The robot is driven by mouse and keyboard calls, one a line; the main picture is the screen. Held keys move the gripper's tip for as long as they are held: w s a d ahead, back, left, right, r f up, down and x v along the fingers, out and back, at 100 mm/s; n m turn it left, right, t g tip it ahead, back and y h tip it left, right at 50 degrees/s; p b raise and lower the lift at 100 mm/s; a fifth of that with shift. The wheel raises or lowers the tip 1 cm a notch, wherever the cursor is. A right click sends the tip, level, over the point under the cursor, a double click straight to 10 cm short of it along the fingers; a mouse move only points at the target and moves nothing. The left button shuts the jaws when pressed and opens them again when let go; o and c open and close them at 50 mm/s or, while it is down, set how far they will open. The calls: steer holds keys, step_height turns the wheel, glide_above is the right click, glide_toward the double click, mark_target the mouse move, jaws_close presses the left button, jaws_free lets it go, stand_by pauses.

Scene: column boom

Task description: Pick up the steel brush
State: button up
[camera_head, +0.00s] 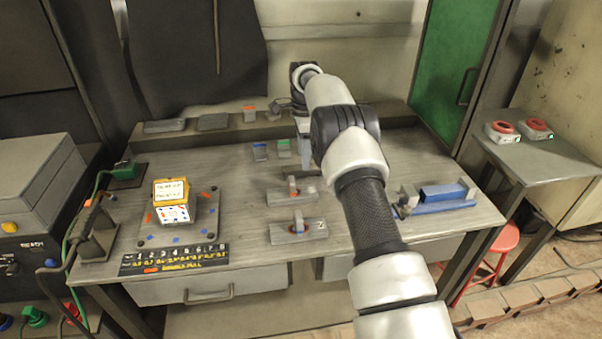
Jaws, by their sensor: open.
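I cannot pick out a steel brush for certain in the head view. My gripper (305,150) is at the far end of my arm, pointing down over the back middle of the bench, just right of the green-topped piece. It is open, and my arm partly hides it. No object shows between its fingers, though the fingertips are small and hard to see.
A yellow-and-white box (171,192) sits on a plate at left, behind a black numbered strip (175,260). A blue clamp-like fixture (437,199) is at right. A back ledge carries small items.

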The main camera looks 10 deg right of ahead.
steer(key=shift+w+a+f, duration=0.1)
steer(key=shift+a+f, duration=0.05)
steer(key=shift+f, duration=1.25)
steer(key=shift+w+a+f, duration=0.1)
steer(key=shift+f, duration=1.25)
steer(key=shift+s, duration=0.1)
steer(key=shift+c, duration=0.4)
jaws_close()
steer(key=shift+r, duration=0.1)
